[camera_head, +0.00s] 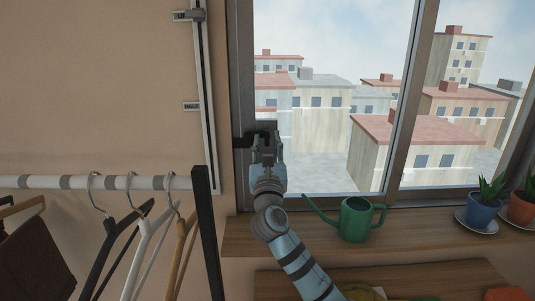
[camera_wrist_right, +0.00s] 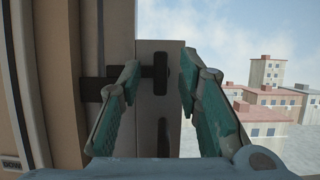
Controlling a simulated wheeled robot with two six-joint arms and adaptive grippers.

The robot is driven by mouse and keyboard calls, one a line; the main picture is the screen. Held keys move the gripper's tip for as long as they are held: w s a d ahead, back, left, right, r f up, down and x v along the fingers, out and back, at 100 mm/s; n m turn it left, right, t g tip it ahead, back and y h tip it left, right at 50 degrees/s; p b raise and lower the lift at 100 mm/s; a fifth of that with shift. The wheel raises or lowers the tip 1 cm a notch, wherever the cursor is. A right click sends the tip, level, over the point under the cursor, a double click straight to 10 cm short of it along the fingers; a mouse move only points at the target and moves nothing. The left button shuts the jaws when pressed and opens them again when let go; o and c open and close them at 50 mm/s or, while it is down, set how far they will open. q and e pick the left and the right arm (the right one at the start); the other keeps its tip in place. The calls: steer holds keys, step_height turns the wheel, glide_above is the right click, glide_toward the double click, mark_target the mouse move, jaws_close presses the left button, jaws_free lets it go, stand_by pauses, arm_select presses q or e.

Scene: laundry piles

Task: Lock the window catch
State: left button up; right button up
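The window catch (camera_wrist_right: 160,75) is a dark upright handle on the grey window frame (camera_wrist_right: 150,125) in the right wrist view, with a dark horizontal bar (camera_wrist_right: 95,90) reaching left from it. In the head view part of the dark catch (camera_head: 242,142) shows left of my right gripper (camera_head: 266,140), which hides the rest. My right gripper's teal fingers (camera_wrist_right: 160,68) are apart, one on each side of the handle; I cannot tell whether they touch it. My left gripper is not in view.
A green watering can (camera_head: 357,220) and potted plants (camera_head: 482,214) stand on the wooden sill (camera_head: 240,232). A clothes rail (camera_head: 75,182) with several hangers is at the left, its dark post (camera_head: 207,235) near my right arm. Buildings show beyond the glass.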

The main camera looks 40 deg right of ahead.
steer(key=v, duration=1.1)
steer(key=shift+s, duration=0.2)
steer(key=shift+r, duration=0.1)
